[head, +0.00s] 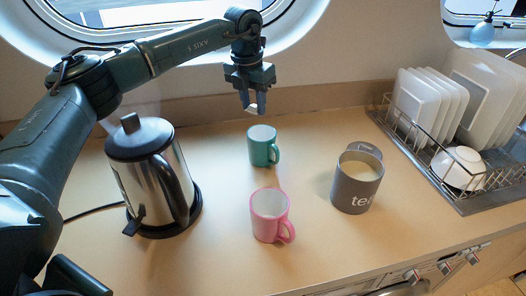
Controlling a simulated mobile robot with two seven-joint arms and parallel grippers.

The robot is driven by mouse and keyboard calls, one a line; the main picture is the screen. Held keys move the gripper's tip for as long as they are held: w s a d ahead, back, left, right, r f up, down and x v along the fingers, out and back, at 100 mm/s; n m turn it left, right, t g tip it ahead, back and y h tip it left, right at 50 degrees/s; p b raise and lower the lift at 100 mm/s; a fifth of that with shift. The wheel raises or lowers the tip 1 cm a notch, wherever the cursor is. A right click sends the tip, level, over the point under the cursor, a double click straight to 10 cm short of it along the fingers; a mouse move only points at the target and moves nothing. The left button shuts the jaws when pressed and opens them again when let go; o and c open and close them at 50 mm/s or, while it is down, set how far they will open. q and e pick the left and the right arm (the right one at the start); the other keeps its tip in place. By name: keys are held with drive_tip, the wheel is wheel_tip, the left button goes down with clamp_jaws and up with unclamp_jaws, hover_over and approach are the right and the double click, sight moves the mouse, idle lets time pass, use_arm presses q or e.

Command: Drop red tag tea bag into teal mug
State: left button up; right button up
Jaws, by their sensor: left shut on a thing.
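The teal mug (262,150) stands upright on the wooden counter, its handle to the right and its mouth open. My left gripper (252,107) points down just above and slightly left of the mug's mouth, apart from it. It is shut on a small pale thing at its fingertips, which looks like the tea bag (250,110). Its red tag cannot be made out. The inside of the mug looks pale, and nothing can be made out in it. My right gripper is not in view.
A pink mug (268,217) stands in front. A grey tea canister (352,193) is open at the right, a round grey lid (369,149) behind it. A steel kettle (145,190) stands left under my arm. A dish rack (436,150) fills the far right.

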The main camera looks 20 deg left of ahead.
use_arm(q)
drive_tip(key=shift+f+b, duration=0.3)
drive_tip(key=shift+f, duration=0.5)
drive_tip(key=o, duration=1)
drive_tip(key=shift+o, duration=0.2)
drive_tip(key=shift+r, duration=0.1)
wheel_tip(320, 180, up, 13)
drive_tip(key=s+b, duration=0.1)
drive_tip(key=s, duration=0.1)
drive_tip(key=shift+a, duration=0.15)
